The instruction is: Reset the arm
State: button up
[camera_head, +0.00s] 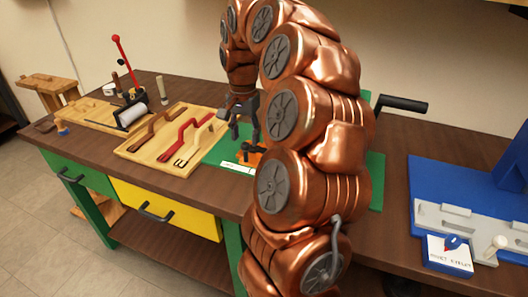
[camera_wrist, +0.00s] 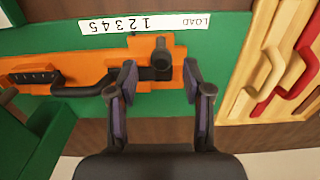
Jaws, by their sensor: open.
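My gripper (camera_head: 240,124) hangs at the end of my copper arm, pointing down over the green board on the workbench. In the wrist view the two fingers of my gripper (camera_wrist: 158,95) stand apart with nothing between them. Just beyond the fingertips is an orange fixture (camera_wrist: 108,52) with a dark handle and a round dark post. In the head view only a small part of the orange fixture (camera_head: 258,157) shows, and my arm hides the rest.
A wooden tray (camera_head: 140,152) with red and brown handles lies left of the green board. Further left is a board (camera_head: 92,118) with a red-knobbed lever. A blue fixture (camera_head: 430,172) stands at the right. A black crank handle (camera_head: 403,104) sticks out behind my arm.

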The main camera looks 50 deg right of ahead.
jog(key=shift+r, duration=0.8)
